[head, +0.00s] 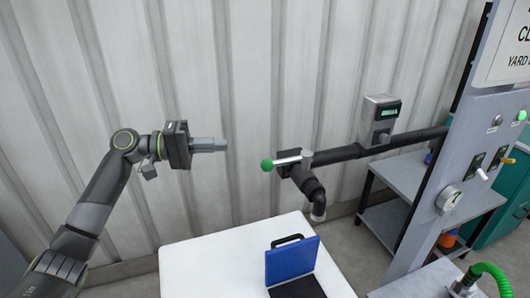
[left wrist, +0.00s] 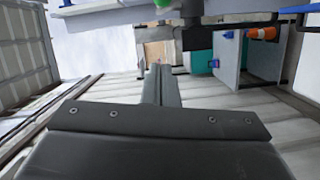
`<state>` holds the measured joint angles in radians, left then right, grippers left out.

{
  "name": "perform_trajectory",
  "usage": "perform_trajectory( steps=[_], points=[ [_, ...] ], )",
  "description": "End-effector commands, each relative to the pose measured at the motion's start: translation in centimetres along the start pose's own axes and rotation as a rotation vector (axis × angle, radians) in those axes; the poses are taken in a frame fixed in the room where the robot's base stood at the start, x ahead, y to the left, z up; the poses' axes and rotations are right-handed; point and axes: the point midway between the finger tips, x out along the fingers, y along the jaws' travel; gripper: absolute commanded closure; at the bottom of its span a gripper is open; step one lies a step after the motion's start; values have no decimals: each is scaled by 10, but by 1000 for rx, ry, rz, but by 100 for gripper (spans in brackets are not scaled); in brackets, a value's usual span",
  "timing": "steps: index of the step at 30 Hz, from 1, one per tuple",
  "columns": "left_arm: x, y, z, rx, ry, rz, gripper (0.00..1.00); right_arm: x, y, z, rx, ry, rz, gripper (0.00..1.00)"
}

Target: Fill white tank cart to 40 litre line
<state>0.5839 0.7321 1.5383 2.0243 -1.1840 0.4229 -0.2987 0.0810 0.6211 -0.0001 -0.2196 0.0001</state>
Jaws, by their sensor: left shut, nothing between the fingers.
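My left gripper (head: 222,145) is shut and empty, pointing right in front of the corrugated wall. Its closed fingers (left wrist: 160,85) also show in the left wrist view. A valve lever with a green knob (head: 267,165) is just right of and a little below the fingertips, with a gap between them. The lever sits on a dark pipe (head: 365,150) whose spout (head: 317,204) bends down. The white tank cart (head: 205,262) is below, its blue lid (head: 292,262) raised beside a dark opening (head: 297,288). No litre line or liquid is visible. My right gripper is out of view.
A grey meter (head: 381,112) with a green display sits on the pipe. A grey panel (head: 425,225) at the right carries a gauge (head: 449,198), switches and a green light. A green hose (head: 490,270) is at lower right. A shelf table stands behind.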

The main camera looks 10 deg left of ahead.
Motion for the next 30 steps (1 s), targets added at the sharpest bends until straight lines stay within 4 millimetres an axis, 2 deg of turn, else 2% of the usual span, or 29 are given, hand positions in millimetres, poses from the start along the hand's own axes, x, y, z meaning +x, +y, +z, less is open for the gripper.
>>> perform_trajectory(
  steps=[5,19,24,30],
  points=[
    [17,5,-1,-3,-2,8,100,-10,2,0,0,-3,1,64],
    [99,6,0,-4,-4,7,100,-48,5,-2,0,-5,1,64],
    [104,5,22,-2,-2,3,100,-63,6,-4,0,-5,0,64],
    [107,2,36,-1,-2,3,100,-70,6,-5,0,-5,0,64]
  ],
)
